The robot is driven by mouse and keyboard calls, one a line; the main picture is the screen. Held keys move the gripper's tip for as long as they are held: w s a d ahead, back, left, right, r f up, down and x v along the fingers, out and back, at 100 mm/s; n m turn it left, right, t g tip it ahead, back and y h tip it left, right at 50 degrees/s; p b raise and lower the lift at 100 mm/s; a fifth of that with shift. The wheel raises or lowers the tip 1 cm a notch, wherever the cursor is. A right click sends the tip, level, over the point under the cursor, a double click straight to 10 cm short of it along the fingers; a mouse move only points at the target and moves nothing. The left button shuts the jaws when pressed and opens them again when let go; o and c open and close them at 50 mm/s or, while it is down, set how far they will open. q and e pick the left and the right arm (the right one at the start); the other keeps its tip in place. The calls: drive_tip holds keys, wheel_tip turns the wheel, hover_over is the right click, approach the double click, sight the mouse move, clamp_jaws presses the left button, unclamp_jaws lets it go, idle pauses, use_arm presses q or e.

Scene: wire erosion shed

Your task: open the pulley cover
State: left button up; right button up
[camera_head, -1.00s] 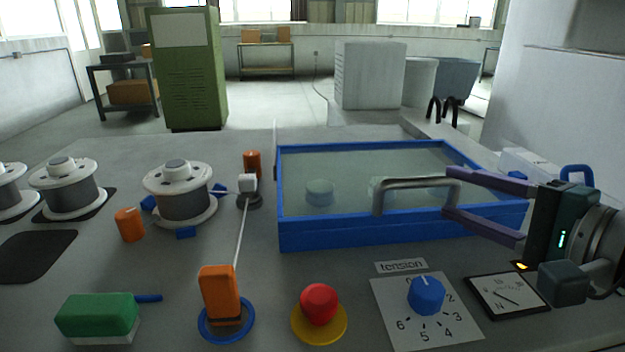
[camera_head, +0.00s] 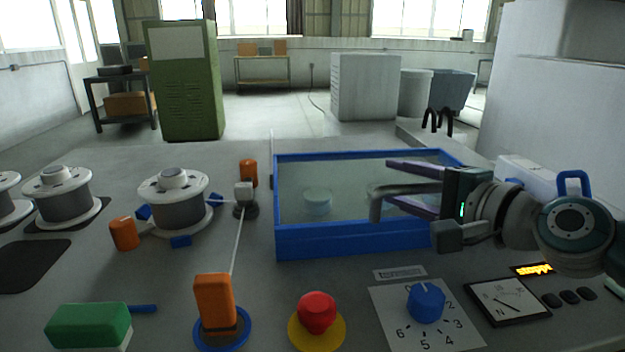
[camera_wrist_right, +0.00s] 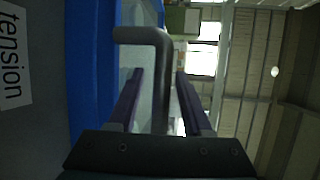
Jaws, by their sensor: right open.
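The pulley cover is a clear panel (camera_head: 345,185) over a blue-walled box (camera_head: 330,242), and it appears to lie flat. Pale round pulleys (camera_head: 317,201) show through it. A grey bent bar handle (camera_head: 376,207) stands at its front right; the wrist view shows it too (camera_wrist_right: 161,90). My right gripper (camera_head: 398,188) comes from the right with its purple fingers open. In the wrist view the handle runs between the two fingers (camera_wrist_right: 160,75), with a gap on the right; contact on the left is unclear. My left gripper is out of view.
In front of the box are a tension dial (camera_head: 426,303), a red button on yellow (camera_head: 318,312), an orange switch (camera_head: 214,303) and a meter (camera_head: 508,300). Wire spools (camera_head: 178,200) stand left. A blue-handled item (camera_head: 574,182) is behind my right wrist.

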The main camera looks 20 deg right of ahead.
drive_tip(key=shift+c, duration=0.4)
clamp_jaws()
idle(0.9)
